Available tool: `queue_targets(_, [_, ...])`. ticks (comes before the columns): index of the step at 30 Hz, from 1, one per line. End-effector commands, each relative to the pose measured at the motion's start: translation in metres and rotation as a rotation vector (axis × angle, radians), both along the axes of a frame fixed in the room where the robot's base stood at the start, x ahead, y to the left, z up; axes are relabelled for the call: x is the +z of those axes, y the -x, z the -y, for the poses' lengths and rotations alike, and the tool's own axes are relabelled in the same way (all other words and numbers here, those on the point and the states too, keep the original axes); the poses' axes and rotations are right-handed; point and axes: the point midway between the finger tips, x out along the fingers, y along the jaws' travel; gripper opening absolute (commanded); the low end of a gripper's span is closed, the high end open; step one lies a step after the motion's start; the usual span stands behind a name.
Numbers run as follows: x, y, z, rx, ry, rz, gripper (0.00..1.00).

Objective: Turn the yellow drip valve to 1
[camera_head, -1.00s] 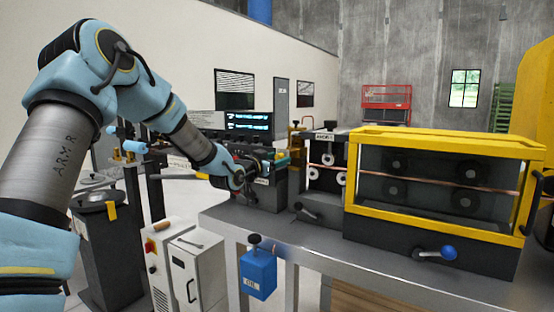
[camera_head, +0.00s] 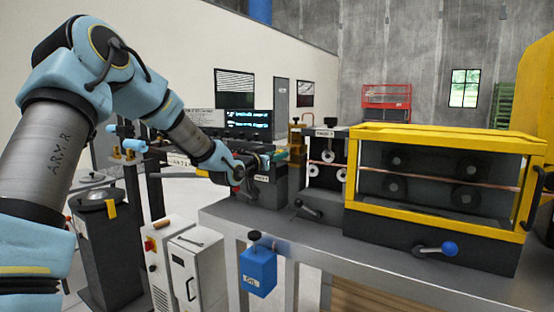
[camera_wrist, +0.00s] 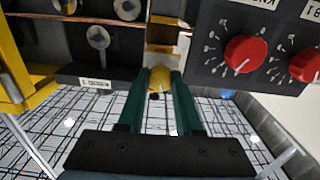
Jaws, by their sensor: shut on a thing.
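My gripper (camera_wrist: 160,88) shows in the wrist view as two green fingers closed around a small yellow knob (camera_wrist: 159,76), which I take to be the yellow drip valve. The knob sits between the fingertips, below a yellow-brass post (camera_wrist: 163,35). The fingers hide its sides, and I cannot read any number or mark on it. In the head view my gripper (camera_head: 276,156) reaches right, over the dark machine box near the brass post (camera_head: 297,140). The valve itself is too small or hidden to make out there.
Red dials (camera_wrist: 245,54) on a dark panel stand close right of my fingers. A copper tube (camera_head: 415,180) runs through the rollers and the yellow-framed guard (camera_head: 446,134) to the right. A blue can (camera_head: 258,272) hangs at the bench's front edge.

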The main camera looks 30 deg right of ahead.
Motion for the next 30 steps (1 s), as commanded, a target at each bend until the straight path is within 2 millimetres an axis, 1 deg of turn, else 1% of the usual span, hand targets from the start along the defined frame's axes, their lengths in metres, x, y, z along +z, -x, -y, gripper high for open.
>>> queue_targets(1, [-0.003, -0.0006, -0.0007, 0.001, 0.027, -0.046, 0.0])
queue_targets(6, [-0.0018, -0.0007, -0.0009, 0.001, 0.095, -0.174, 0.0])
queue_targets(9, [-0.0011, -0.0004, -0.0006, 0.001, 0.111, -0.202, 0.0])
queue_targets(17, [-0.0008, -0.0002, -0.0004, 0.001, 0.111, -0.202, 0.0])
queue_targets(18, [-0.0008, -0.0003, -0.0004, 0.001, 0.111, -0.202, 0.37])
queue_targets(25, [-0.0004, -0.0002, -0.0002, 0.0, 0.112, -0.201, 0.63])
queue_targets(30, [-0.0003, -0.0003, -0.0001, 0.0, 0.112, -0.201, 0.64])
